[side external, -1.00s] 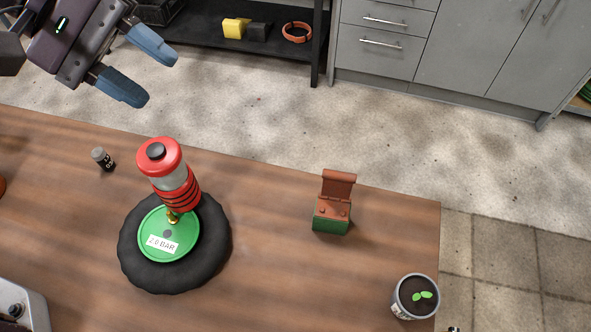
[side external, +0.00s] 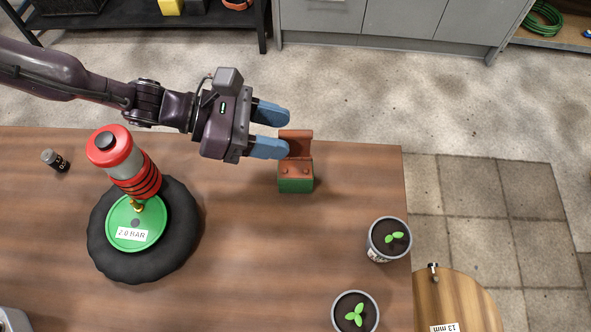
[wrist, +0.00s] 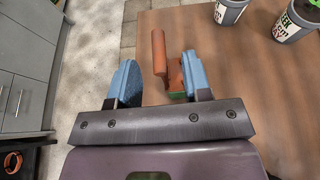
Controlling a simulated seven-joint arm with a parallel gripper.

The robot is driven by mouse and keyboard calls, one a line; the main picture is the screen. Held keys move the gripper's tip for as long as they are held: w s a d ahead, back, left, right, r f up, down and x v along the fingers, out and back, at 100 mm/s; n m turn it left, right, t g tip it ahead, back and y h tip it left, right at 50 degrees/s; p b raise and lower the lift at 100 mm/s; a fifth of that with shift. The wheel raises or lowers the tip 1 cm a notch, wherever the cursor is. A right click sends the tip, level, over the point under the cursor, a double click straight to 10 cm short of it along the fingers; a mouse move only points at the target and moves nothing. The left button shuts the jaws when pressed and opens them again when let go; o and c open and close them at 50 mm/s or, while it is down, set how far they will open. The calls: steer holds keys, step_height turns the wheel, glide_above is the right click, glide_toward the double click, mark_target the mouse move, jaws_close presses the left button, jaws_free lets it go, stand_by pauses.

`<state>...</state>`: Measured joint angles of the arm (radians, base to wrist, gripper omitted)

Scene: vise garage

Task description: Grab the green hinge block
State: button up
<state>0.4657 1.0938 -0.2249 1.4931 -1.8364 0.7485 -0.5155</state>
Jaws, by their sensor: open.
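The green hinge block (side external: 296,184) stands on the wooden table near its far edge, with a reddish-brown hinged plate (side external: 297,144) raised at its back. My gripper (side external: 280,131) is open and empty, its two blue fingers pointing right. In the side view the fingertips are just to the left of the raised plate, and the near one overlaps its edge; I cannot tell if they touch. In the wrist view the brown plate (wrist: 159,53) shows between the fingers, nearer the right one.
A red-topped cylinder (side external: 122,160) leans on a black round base with a green disc (side external: 120,238) at the left. A small black bottle (side external: 56,161) lies behind it. Potted seedlings (side external: 388,238) (side external: 355,312) stand at the front right. The table between is clear.

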mark_target(296, 135)
steer(key=x, duration=0.3)
steer(key=shift+d+f, duration=0.15)
steer(key=shift+d, duration=0.05)
steer(key=shift+c, duration=0.3)
jaws_close()
